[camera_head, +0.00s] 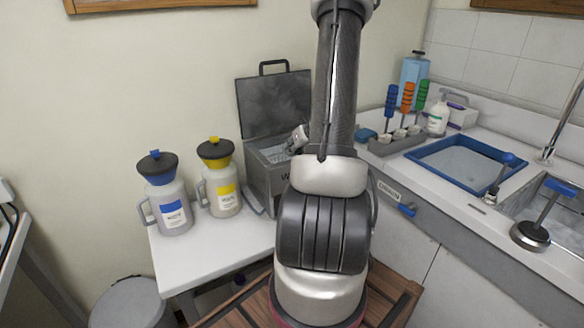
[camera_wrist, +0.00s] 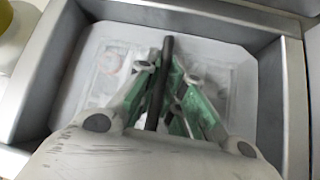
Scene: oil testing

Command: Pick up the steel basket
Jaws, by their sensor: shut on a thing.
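The steel basket's dark bar-like handle (camera_wrist: 167,48) shows in the wrist view, running between my green-padded fingers. My gripper (camera_wrist: 170,95) is shut on this handle. Below it lies a pale tray-like interior inside a grey metal box (camera_wrist: 292,100); the basket's own walls are hard to make out. In the head view, the box (camera_head: 265,185) stands on the white table with its lid (camera_head: 272,103) open. My gripper is mostly hidden behind my arm there, with a part showing over the box's right side. I cannot tell whether the basket is lifted.
Two waste jugs, one blue-marked (camera_head: 172,212) and one yellow-marked (camera_head: 224,197), stand left of the box on the table (camera_head: 195,257). On the right counter are a tool rack (camera_head: 398,142), a blue-rimmed basin (camera_head: 465,161) and a sink (camera_head: 565,210). The lid stands behind the box.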

